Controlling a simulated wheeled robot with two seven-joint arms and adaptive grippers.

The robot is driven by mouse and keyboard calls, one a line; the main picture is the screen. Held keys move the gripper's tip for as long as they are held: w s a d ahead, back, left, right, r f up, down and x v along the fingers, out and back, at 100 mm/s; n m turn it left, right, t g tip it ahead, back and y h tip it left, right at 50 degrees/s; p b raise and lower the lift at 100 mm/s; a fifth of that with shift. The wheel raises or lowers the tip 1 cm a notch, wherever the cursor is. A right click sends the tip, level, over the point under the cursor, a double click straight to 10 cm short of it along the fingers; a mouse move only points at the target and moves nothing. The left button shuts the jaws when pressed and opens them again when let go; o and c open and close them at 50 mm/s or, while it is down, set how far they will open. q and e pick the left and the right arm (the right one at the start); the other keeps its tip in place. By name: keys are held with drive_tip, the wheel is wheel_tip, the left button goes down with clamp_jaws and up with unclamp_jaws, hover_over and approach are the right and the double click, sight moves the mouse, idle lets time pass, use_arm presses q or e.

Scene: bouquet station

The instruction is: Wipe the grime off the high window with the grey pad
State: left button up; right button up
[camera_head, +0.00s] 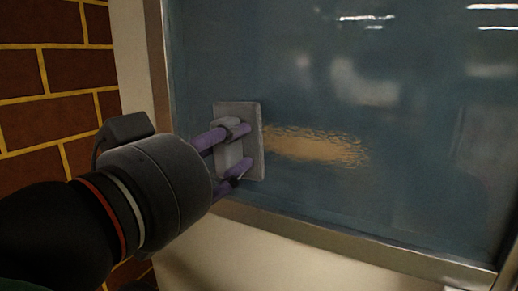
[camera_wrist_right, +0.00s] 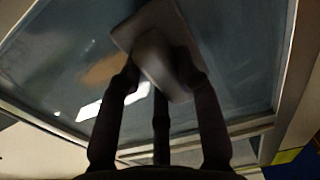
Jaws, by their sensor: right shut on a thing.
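The high window (camera_head: 400,190) is a dark blue-grey pane in a metal frame. A brownish, streaky patch of grime (camera_head: 315,148) lies across its lower middle; it also shows in the right wrist view (camera_wrist_right: 103,68). The grey pad (camera_head: 250,112) is a flat square with a handle block; it is at the pane, over or beside the left end of the grime. I cannot tell if it touches the glass. My right gripper (camera_head: 235,150), with purple fingers, is shut on the pad's handle. In the right wrist view the pad (camera_wrist_right: 135,30) is beyond the fingers. My left gripper is not in view.
A metal frame (camera_head: 350,240) edges the pane at the bottom and left. A brick wall (camera_head: 75,75) with yellow joints stands at the far left, past a pale strip of wall (camera_head: 130,70). The pane to the right of the grime is free.

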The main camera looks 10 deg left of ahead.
drive_tip(key=shift+x, duration=0.95)
drive_tip(key=shift+s+d+b, duration=0.1)
drive_tip(key=shift+b, duration=0.25)
drive_tip(key=shift+s+d+f+b, duration=0.1)
drive_tip(key=shift+s+d+b, duration=0.2)
drive_tip(key=shift+d+b, duration=0.45)
drive_tip(key=shift+s+d+b, duration=0.2)
drive_tip(key=shift+d+b, duration=0.05)
drive_tip(key=shift+d, duration=0.25)
drive_tip(key=shift+s+d+b, duration=0.2)
drive_tip(key=shift+d+b, duration=0.05)
drive_tip(key=shift+d, duration=0.25)
